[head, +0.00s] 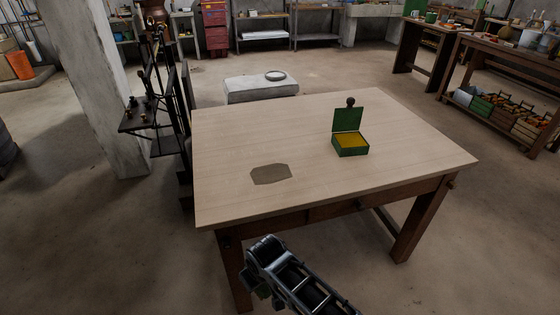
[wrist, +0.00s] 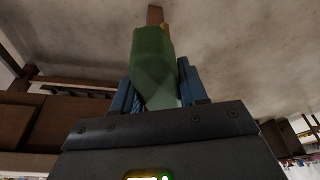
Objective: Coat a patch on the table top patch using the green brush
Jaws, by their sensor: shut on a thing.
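My gripper (wrist: 158,92) is shut on the green brush (wrist: 154,62) in the wrist view. Its blue fingers press the green body from both sides, and a brown end with a little yellow beside it sticks out beyond. In the head view, my arm is low at the table's front edge, and the fingers are mostly hidden. The patch (head: 271,174) is a grey-brown, many-sided area on the front left of the pale table top (head: 320,200). My gripper is in front of and below it, apart from it.
An open green box (head: 350,150) with a yellow inside stands on the table's right half, its lid raised at the back. A dark round knob shows above the lid. A dark metal stand (head: 165,120) is close to the table's left side. The rest of the table top is clear.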

